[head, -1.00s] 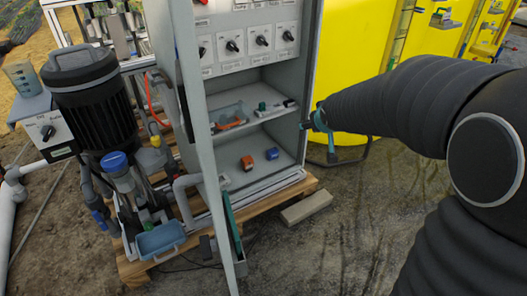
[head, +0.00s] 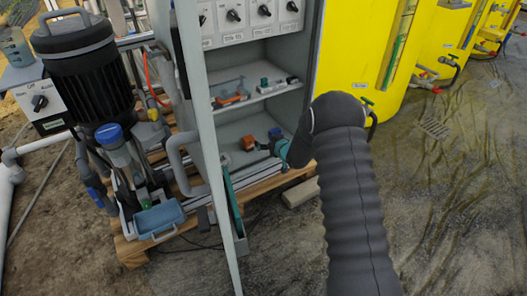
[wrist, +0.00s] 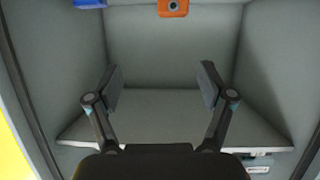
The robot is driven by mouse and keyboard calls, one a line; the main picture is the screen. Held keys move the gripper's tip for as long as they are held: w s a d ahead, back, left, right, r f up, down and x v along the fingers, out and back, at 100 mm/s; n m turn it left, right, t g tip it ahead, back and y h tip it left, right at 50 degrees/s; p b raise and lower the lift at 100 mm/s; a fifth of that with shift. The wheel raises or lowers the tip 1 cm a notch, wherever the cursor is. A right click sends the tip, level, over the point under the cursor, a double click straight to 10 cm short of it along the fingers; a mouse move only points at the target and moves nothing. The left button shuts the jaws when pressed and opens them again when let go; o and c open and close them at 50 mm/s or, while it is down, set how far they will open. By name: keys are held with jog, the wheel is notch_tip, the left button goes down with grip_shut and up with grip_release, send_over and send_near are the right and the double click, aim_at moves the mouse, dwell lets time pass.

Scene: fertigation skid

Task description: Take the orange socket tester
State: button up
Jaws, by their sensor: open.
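The orange socket tester (head: 248,143) is a small block on the floor of the grey cabinet's lower compartment. In the wrist view the tester (wrist: 173,8) is at the top edge, partly cut off, with a dark round spot on its face. My gripper (head: 265,146) is at the mouth of that compartment, just right of the tester in the head view. In the wrist view my gripper (wrist: 163,82) has its two fingers spread apart with nothing between them. The tester lies beyond the fingertips, apart from them.
A blue block (head: 275,133) sits right of the tester; it also shows in the wrist view (wrist: 90,3). The shelf above (head: 262,95) holds an orange-handled item (head: 232,100) and other small parts. The open cabinet door (head: 207,150) stands at the left.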

aim_at(248, 138)
jog(key=shift+y, duration=0.4)
jog(key=f+x, duration=0.1)
jog(key=x, duration=0.4)
jog(key=s+f+b+x, duration=0.1)
jog(key=x, duration=0.4)
jog(key=f+x, duration=0.1)
jog(key=x, duration=0.4)
jog(key=shift+s+a+f+b, duration=0.1)
jog(key=shift+a+f+b, duration=0.05)
jog(key=shift+a+b, duration=0.25)
jog(key=c, duration=1.3)
jog(key=shift+r, duration=0.25)
jog(key=shift+r+p, duration=0.6)
jog(key=shift+r, duration=0.85)
